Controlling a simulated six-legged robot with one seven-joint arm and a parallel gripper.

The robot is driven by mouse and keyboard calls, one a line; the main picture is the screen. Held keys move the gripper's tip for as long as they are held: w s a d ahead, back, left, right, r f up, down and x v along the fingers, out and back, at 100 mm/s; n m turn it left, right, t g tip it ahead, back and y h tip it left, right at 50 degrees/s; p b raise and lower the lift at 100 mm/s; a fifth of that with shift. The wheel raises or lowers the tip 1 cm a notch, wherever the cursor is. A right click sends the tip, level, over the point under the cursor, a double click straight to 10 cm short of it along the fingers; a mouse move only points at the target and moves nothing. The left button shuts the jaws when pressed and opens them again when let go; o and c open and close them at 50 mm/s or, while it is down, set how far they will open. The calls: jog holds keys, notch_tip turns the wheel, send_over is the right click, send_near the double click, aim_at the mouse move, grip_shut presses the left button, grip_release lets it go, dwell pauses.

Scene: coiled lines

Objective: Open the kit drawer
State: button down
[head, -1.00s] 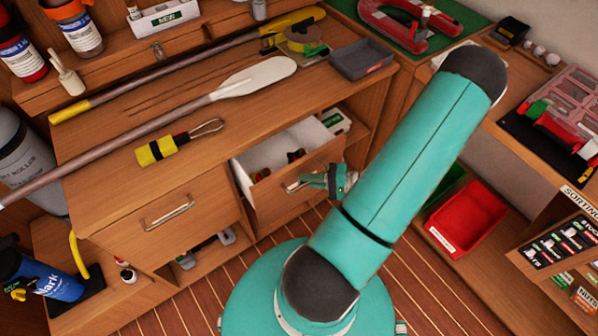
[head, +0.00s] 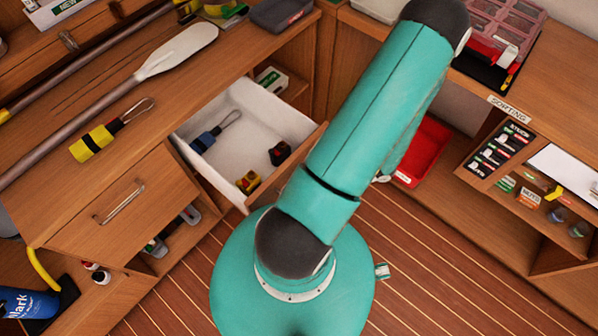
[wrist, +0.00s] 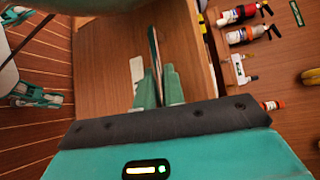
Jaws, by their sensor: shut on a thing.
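The kit drawer (head: 240,145) is pulled well out of the wooden bench in the head view, its white inside open to view. In it lie a blue item with a wire loop (head: 212,133), a black and red item (head: 279,153) and a yellow and red item (head: 249,182). In the wrist view, my gripper (wrist: 157,72) has its teal fingers closed on the metal drawer handle (wrist: 154,42), in front of the wooden drawer front (wrist: 104,55). In the head view, my arm hides the gripper and the handle.
A second drawer (head: 122,205) to the left is shut. A paddle (head: 175,52) and a yellow and black tool (head: 95,142) lie on the bench top. A red bin (head: 425,150) stands at the right. The striped floor (head: 440,260) is clear at front right.

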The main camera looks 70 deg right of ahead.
jog(key=shift+w, duration=0.1)
jog(key=c, duration=1.5)
grip_release()
jog(key=shift+d, duration=0.1)
jog(key=v, duration=1.3)
jog(key=shift+s+d, duration=0.15)
jog(key=shift+s, duration=0.1)
jog(key=shift+s+r, duration=0.1)
jog(key=shift+r, duration=0.05)
